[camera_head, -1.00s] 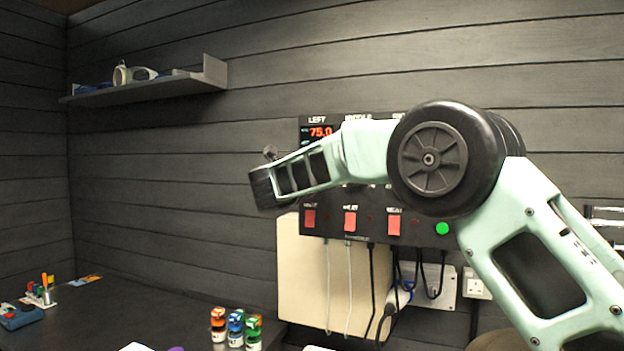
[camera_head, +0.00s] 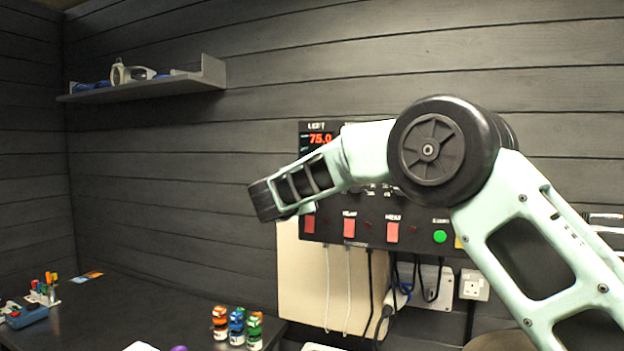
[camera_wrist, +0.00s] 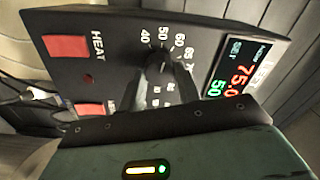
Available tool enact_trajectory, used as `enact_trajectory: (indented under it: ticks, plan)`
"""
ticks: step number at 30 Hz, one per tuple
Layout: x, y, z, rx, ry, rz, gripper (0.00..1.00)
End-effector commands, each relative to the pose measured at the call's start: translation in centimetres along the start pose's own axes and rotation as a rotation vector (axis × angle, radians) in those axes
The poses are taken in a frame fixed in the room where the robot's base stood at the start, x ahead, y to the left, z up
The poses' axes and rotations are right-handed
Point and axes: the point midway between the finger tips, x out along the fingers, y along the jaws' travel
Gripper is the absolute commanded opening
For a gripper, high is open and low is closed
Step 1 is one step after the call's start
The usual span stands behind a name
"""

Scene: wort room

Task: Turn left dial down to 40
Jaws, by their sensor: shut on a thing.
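The control panel (camera_head: 420,231) is on the back wall, largely covered by my arm. Its LEFT display (camera_head: 319,138) reads 75.0 in red. In the wrist view this display (camera_wrist: 232,78) shows a red 75.0 and a green 50 beside SET. The left dial (camera_wrist: 158,62) is a dark knob ringed by white numbers, with 40, 50, 60 and 65 legible. My gripper (camera_wrist: 165,82) is shut on the dial, its dark fingers at the knob's sides. The exact pointer direction is hard to tell. In the head view my arm hides the dial and fingers.
Red HEAT switches (camera_wrist: 67,47) sit beside the dial. A green button (camera_head: 440,237) is at the panel's lower right. Cables hang below near a socket (camera_head: 474,285). Several small bottles (camera_head: 237,328) stand on the dark worktop (camera_head: 130,310). A shelf (camera_head: 150,88) is at upper left.

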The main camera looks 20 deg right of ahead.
Motion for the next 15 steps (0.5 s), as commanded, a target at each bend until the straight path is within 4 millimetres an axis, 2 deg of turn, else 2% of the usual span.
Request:
enact_trajectory:
  ticks: [15]
  plan:
    - [-0.1, -0.36, 0.08, -0.471, -0.005, 0.001, 0.1]
